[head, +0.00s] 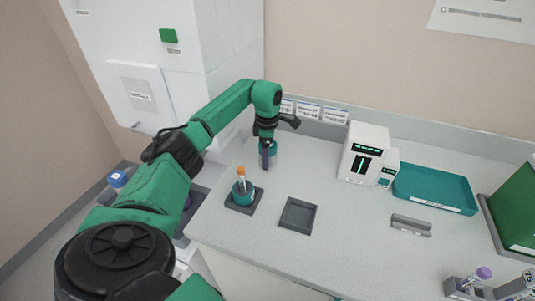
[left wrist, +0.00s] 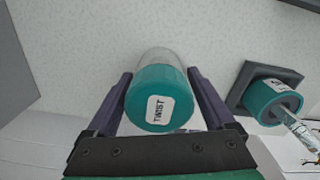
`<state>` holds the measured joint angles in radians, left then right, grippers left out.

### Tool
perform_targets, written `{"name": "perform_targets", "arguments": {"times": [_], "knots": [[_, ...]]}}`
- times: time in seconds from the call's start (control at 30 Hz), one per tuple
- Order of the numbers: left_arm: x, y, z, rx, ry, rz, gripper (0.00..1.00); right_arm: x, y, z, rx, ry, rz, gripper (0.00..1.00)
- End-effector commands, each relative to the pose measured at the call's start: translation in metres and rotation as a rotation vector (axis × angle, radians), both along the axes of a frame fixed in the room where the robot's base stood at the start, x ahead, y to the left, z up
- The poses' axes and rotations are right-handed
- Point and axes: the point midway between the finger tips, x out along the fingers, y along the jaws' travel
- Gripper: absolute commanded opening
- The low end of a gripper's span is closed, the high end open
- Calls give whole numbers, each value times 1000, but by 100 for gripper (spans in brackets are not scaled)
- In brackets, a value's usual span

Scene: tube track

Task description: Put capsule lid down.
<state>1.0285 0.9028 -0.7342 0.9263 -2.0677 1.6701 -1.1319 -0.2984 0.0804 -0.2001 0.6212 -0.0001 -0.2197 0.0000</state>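The capsule lid (left wrist: 160,95) is a clear cylinder with a teal cap marked TWIST. My left gripper (left wrist: 160,72) has one finger along each side of it and appears shut on it. In the head view the lid (head: 272,149) is partly behind my left gripper (head: 266,158), low over the back left of the counter; I cannot tell whether it touches the surface. The teal capsule base (head: 243,194) stands on a dark square pad (head: 238,206) with an orange-capped tube (head: 241,174) upright in it. My right gripper is not in view.
An empty dark square tray (head: 298,215) lies right of the base. A white device (head: 364,152), a teal tray (head: 434,190) and a small grey rack (head: 411,225) stand further right. The counter between the lid and the device is clear.

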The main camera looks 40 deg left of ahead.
Motion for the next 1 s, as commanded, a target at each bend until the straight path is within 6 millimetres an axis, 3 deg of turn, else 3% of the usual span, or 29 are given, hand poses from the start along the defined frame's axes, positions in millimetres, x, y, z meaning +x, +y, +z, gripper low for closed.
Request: {"name": "perform_targets", "arguments": {"times": [0.37,0.8,1.0], "knots": [[1,0,9,1,-3,0,100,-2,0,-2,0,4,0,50],[1,0,103,0,-5,1,100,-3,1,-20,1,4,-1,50],[0,0,123,-1,1,0,100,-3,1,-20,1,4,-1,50]]}}
